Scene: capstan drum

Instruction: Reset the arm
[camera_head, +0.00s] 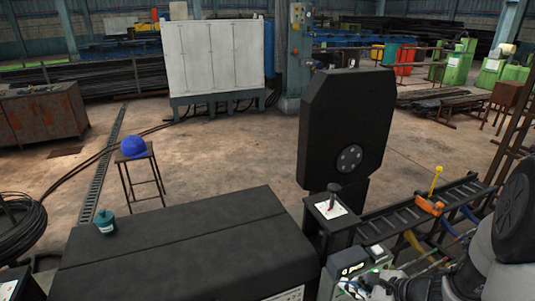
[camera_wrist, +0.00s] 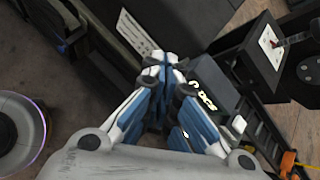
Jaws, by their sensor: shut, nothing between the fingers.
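My gripper (camera_wrist: 164,60) shows in the wrist view with its blue and grey fingers drawn together at the tips, nothing between them. It hangs over dark equipment and touches nothing that I can make out. In the head view part of my arm (camera_head: 487,265) is at the lower right edge; I cannot make out the fingers there. A black eight-sided plate with a round hub (camera_head: 346,130) stands upright right of centre. In front of it a small stand carries a white-topped panel with a dark lever (camera_head: 333,196); the panel also shows in the wrist view (camera_wrist: 265,42).
A long black cabinet (camera_head: 180,245) fills the front, with a teal canister (camera_head: 105,222) on it. A rail frame (camera_head: 415,215) with an orange tool (camera_head: 429,205) lies at right.

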